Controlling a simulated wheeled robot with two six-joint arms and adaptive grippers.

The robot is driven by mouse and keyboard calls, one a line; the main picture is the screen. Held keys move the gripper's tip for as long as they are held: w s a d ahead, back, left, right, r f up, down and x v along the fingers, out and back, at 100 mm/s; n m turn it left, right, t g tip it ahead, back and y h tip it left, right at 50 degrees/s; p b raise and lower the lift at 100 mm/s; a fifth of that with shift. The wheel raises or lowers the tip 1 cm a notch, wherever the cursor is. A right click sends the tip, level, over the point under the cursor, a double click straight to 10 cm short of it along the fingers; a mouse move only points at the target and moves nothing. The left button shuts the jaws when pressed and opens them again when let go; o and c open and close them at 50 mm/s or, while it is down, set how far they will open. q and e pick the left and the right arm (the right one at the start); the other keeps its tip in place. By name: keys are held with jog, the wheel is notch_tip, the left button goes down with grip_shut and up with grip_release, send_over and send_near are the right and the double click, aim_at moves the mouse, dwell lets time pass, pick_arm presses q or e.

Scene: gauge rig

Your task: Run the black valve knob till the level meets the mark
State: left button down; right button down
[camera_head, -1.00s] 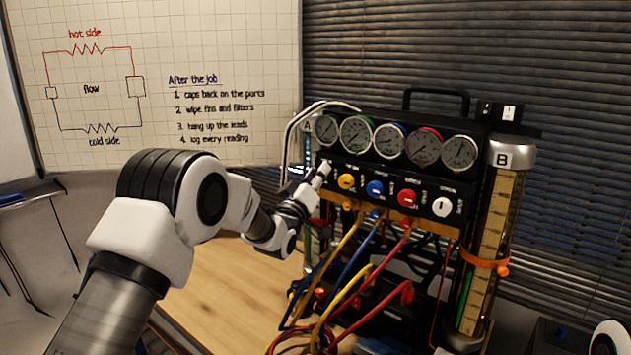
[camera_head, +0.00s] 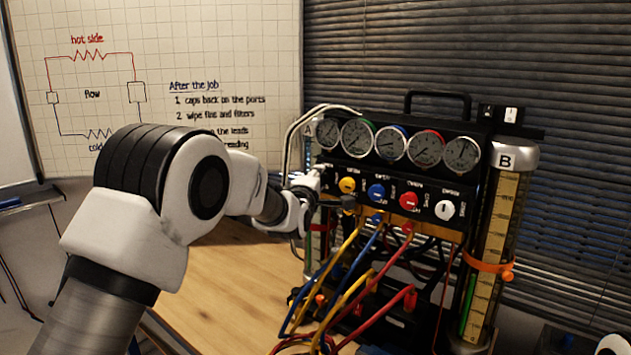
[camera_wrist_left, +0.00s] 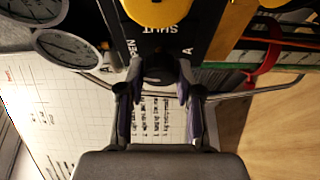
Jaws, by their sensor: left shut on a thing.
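The black valve knob (camera_wrist_left: 160,70) sits at the end of the panel, beside the lettering OPEN, SHUT and A in the left wrist view. My left gripper (camera_wrist_left: 158,92) is shut on it, one finger on each side. In the head view the left gripper (camera_head: 318,178) is at the panel's left end and hides the knob. Column A (camera_head: 309,240) is mostly hidden behind my arm and the hoses; a red band (camera_wrist_left: 266,50) on it shows in the wrist view. Column B (camera_head: 497,220) has green liquid low down and an orange band (camera_head: 488,266). My right gripper is out of view.
Yellow (camera_head: 347,185), blue (camera_head: 376,191), red (camera_head: 409,201) and white (camera_head: 444,210) knobs line the panel below several gauges (camera_head: 391,143). Coloured hoses (camera_head: 350,275) hang in front. Bare wooden table (camera_head: 215,285) lies at left, with a whiteboard (camera_head: 220,60) behind.

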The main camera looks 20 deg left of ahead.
pick_arm(q)
jog(key=shift+d+r+n+g, duration=0.15)
jog(key=shift+n+g, duration=0.25)
jog(key=shift+n, duration=0.7)
jog(key=c, duration=0.9)
grip_release()
jog(key=shift+w, duration=0.1)
jog(key=shift+o, duration=0.7)
jog(key=shift+w+d, duration=0.2)
jog(key=shift+d, duration=0.05)
jog(key=s, duration=1.2)
jog(key=shift+d+r, duration=0.25)
